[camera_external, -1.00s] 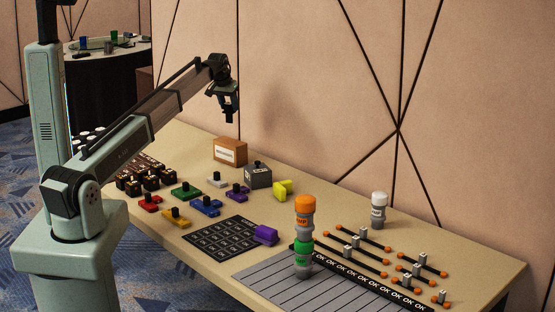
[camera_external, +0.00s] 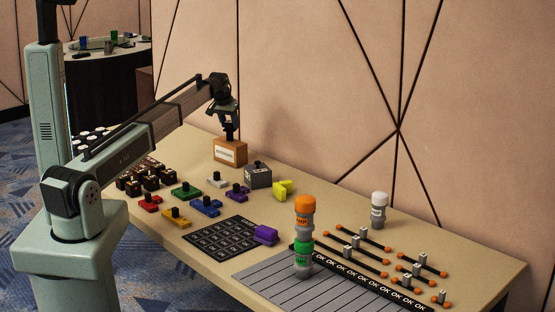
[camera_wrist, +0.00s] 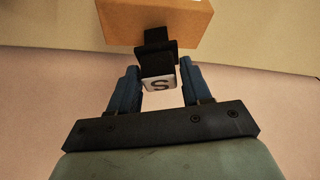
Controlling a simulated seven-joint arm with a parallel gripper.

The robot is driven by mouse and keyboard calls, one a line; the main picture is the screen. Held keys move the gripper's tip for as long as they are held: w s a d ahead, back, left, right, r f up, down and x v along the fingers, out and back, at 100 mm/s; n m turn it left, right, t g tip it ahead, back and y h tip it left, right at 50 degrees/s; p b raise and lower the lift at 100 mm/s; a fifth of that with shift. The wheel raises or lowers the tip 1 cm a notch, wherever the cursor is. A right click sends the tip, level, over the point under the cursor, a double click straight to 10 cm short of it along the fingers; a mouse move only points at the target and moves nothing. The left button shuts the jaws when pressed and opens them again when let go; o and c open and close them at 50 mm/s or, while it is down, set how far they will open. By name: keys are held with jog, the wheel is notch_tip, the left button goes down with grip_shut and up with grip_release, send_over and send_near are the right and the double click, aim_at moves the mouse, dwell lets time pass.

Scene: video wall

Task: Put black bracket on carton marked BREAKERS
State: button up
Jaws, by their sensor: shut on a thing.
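My gripper (camera_external: 229,120) is above the brown carton (camera_external: 222,147) at the back left of the table. In the wrist view its two blue fingers (camera_wrist: 160,72) are shut on the black bracket (camera_wrist: 158,48), which has a pale end marked "S". The bracket also shows in the external view (camera_external: 229,133), hanging upright just over the carton's top. Whether it touches the carton is hard to tell. The carton carries a white label too small to read; it also shows in the wrist view (camera_wrist: 150,20).
A grey box (camera_external: 258,178) stands right of the carton, with a yellow piece (camera_external: 283,190) beside it. Several coloured pieces with black knobs lie in front, near a black grid mat (camera_external: 221,239). A stacked orange and green column (camera_external: 304,230) stands farther right.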

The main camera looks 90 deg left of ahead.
jog(key=o, duration=1.2)
jog(key=v, duration=1.2)
jog(key=shift+r, duration=0.1)
